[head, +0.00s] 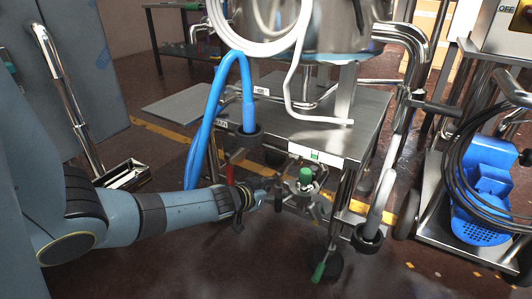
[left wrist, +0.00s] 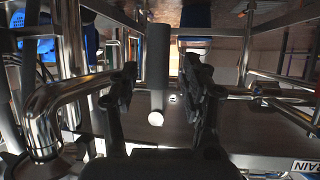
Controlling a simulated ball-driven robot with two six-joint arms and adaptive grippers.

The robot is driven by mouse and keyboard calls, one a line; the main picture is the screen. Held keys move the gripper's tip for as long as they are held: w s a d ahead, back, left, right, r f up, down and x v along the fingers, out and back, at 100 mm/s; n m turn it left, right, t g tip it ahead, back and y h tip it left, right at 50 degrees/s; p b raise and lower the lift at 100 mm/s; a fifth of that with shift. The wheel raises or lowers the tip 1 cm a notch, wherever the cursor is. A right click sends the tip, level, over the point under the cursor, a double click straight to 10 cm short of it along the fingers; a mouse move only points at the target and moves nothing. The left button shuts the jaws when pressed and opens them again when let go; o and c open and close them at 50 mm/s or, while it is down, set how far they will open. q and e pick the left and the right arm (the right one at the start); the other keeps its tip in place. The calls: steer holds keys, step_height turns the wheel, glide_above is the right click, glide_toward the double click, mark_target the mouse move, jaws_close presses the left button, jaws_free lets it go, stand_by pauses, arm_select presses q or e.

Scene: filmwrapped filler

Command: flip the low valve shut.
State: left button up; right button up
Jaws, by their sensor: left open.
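My left gripper (head: 268,190) reaches in from the left, low beside the front of the steel filler stand (head: 345,140). In the left wrist view the left gripper (left wrist: 160,88) is open. A dark grey cylindrical bar (left wrist: 158,50) with a pale round end shows between its fingers, with gaps on both sides; I cannot tell if it is the valve's handle. In the head view a green knob (head: 305,175) stands just right of the gripper. A green-tipped lever (head: 319,272) hangs lower down. A red handle (head: 229,175) is behind my wrist. Which one is the low valve is unclear.
A blue hose (head: 213,105) loops down behind my forearm. A grey pipe (head: 382,205) curves down on the right. A cart with a blue motor (head: 485,190) stands further right. A long-handled dustpan (head: 125,175) is at left. Steel pipes (left wrist: 42,115) flank the gripper closely.

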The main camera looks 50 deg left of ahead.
arm_select(q)
steer(key=shift+v, duration=2.85)
